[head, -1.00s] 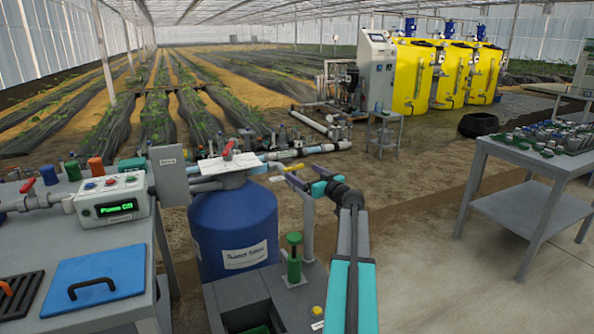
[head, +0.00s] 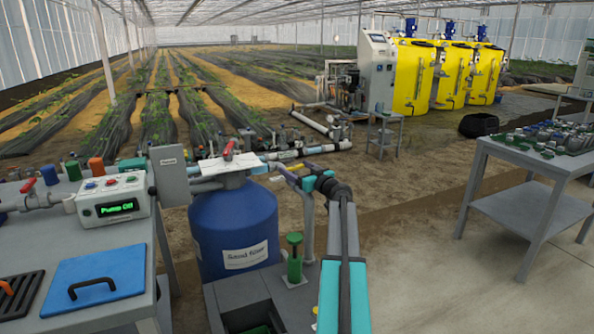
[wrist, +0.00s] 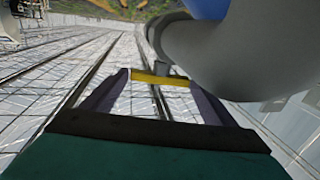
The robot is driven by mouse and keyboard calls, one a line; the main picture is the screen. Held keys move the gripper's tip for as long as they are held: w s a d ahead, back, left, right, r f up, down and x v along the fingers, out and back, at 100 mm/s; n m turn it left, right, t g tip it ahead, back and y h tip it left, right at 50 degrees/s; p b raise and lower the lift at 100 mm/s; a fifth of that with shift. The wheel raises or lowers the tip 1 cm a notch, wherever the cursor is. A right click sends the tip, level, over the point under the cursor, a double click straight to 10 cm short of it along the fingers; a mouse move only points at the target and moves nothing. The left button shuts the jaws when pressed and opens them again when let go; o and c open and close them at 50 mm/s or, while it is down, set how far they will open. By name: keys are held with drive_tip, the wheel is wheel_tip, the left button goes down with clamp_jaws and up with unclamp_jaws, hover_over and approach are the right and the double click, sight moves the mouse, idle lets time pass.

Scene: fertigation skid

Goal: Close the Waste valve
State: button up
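A yellow lever (wrist: 160,78) sits on a short grey stem beside a thick grey pipe (wrist: 205,50) in the wrist view; I take it for the Waste valve's handle, but no label is readable. My gripper (wrist: 160,86) has its two dark fingers spread wide, one on each side of the lever. The lever spans the gap near the fingertips; whether they touch it I cannot tell. In the head view my gripper (head: 291,173) is at the pipework right of the blue filter tank (head: 235,222), and its fingers and wrist mostly hide the lever.
A red-handled valve (head: 228,150) tops the tank. The control box (head: 112,200) at left reads "Pump Off". A grey table (head: 520,158) with several small parts stands right, with open floor between.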

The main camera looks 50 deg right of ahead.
drive_tip(key=c, duration=0.7)
drive_tip(key=shift+a+f+m+h+b, duration=0.2)
drive_tip(key=shift+m+h+b, duration=0.4)
drive_tip(key=shift+b, duration=0.6)
drive_tip(key=shift+g+h+b, duration=0.3)
drive_tip(key=shift+h, duration=0.1)
drive_tip(key=shift+w+a+m+h+b, duration=0.1)
drive_tip(key=shift+m+h+b, duration=0.4)
drive_tip(key=shift+h, duration=0.1)
drive_tip(key=shift+r+m+g+h, duration=0.15)
drive_tip(key=shift+m+g+h, duration=0.15)
drive_tip(key=shift+g+h, duration=0.15)
drive_tip(key=o, duration=1)
drive_tip(key=shift+o, duration=0.2)
